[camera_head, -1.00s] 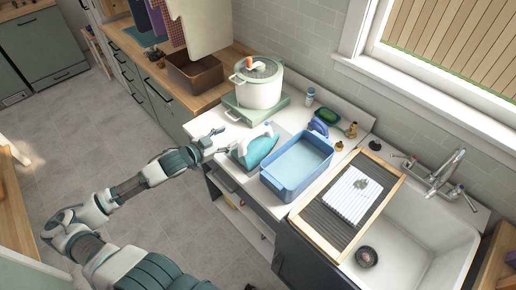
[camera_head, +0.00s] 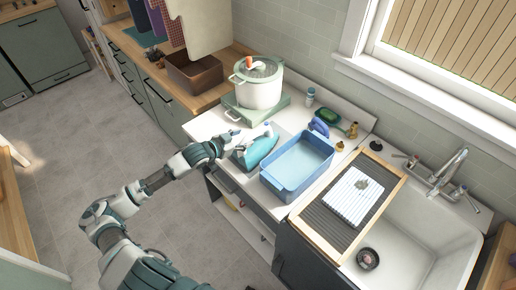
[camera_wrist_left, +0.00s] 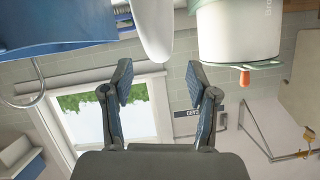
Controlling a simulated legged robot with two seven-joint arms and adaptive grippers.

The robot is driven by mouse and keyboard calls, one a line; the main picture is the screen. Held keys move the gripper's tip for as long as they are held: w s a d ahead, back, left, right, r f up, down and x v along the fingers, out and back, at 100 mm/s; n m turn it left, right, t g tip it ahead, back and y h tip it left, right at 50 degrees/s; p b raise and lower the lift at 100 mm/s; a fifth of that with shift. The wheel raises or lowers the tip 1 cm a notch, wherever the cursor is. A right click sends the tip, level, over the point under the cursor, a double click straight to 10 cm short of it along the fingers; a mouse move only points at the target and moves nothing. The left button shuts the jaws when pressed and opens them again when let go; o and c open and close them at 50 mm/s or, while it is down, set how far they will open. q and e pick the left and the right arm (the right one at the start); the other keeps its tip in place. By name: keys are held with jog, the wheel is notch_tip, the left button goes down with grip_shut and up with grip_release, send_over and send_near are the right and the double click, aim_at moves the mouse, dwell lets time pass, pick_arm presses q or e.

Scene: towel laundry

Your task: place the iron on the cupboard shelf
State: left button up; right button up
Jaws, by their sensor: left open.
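The iron (camera_head: 258,151), with a teal body and a pale handle, rests on the white counter (camera_head: 206,124) between the pot and the blue basin. My left gripper (camera_head: 232,136) is at the iron's left side, close to its handle end. Its fingers are small here, and I cannot tell whether they touch the iron. In the left wrist view the left gripper (camera_wrist_left: 160,86) is open with nothing between its fingertips. A white rounded piece at that view's top may be part of the iron. An open cupboard with a shelf (camera_head: 243,222) is under the counter. My right gripper is out of view.
A blue basin (camera_head: 284,182) stands just right of the iron. A white pot (camera_head: 258,92) on a green base stands behind it. A drying rack (camera_head: 318,214) and sink (camera_head: 420,235) are farther right. The floor (camera_head: 190,225) before the cupboard looks clear.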

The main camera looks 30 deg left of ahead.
aim_at(256, 132)
pick_arm(q)
jog(key=x, duration=0.8)
jog(key=shift+w+f+p, duration=0.2)
jog(key=shift+w+p, duration=0.05)
jog(key=shift+p, duration=0.1)
jog(key=shift+s, duration=0.1)
grip_shut()
jog(key=shift+r, duration=0.2)
